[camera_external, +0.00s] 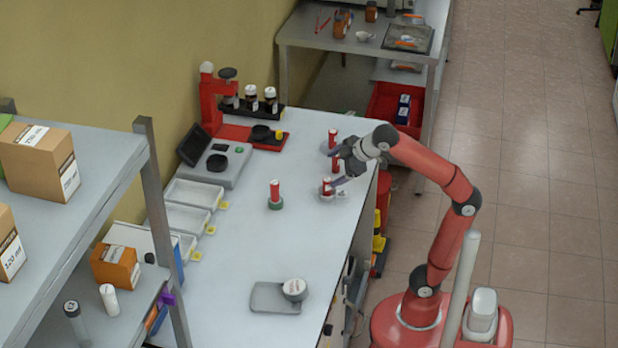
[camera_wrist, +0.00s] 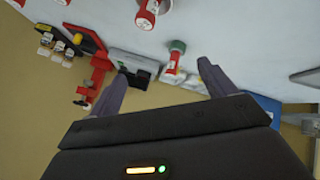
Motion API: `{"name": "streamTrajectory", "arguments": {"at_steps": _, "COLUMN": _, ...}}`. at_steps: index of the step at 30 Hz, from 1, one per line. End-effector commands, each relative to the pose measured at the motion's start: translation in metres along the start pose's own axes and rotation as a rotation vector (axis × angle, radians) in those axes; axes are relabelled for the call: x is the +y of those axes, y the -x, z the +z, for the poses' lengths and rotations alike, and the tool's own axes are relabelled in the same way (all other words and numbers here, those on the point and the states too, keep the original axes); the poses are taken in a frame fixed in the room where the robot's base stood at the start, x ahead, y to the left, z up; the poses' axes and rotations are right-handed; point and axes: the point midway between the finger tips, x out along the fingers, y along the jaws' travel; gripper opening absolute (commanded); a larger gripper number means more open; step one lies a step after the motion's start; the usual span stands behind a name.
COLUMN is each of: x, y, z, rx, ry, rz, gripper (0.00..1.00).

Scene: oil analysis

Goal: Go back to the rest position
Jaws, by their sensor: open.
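My gripper (camera_external: 338,167) is open at the right edge of the white table (camera_external: 235,262), near a group of red vials. My red arm reaches there from the lower right. In the wrist view, nothing is held between the spread fingers of my gripper (camera_wrist: 162,70). One red vial with a white top (camera_external: 326,186) stands in a pale base close to the fingers. A second red vial (camera_external: 335,163) is partly hidden by my gripper, and a third (camera_external: 332,137) stands behind it. Another red vial (camera_external: 275,191) stands apart in a green base, which also shows in the wrist view (camera_wrist: 177,47).
A red stand (camera_external: 208,105), dark bottles (camera_external: 251,97) and a grey scale (camera_external: 217,161) are at the back left. White trays (camera_external: 186,218) line the left edge. A grey device (camera_external: 270,298) lies at the front. A shelf (camera_external: 75,225) rises at left. The floor at right is clear.

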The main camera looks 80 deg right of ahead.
Motion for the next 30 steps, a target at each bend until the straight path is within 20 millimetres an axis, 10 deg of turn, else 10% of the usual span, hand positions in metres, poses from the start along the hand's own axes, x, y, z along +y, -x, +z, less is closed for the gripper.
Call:
{"name": "streamTrajectory", "arguments": {"at_steps": 6, "x": 0.06, "y": 0.006, "z": 0.158, "rx": -0.109, "ry": -0.135, "rz": 0.379, "gripper": 0.83}}
{"name": "streamTrajectory", "arguments": {"at_steps": 15, "x": 0.065, "y": -0.042, "z": 0.284, "rx": -0.438, "ry": -0.06, "rz": 0.562, "gripper": 0.83}}
{"name": "streamTrajectory", "arguments": {"at_steps": 22, "x": 0.042, "y": -0.087, "z": 0.336, "rx": -0.569, "ry": -0.005, "rz": 0.529, "gripper": 0.83}}
{"name": "streamTrajectory", "arguments": {"at_steps": 30, "x": -0.031, "y": -0.138, "z": 0.308, "rx": -0.406, "ry": -0.164, "rz": 0.228, "gripper": 0.83}}
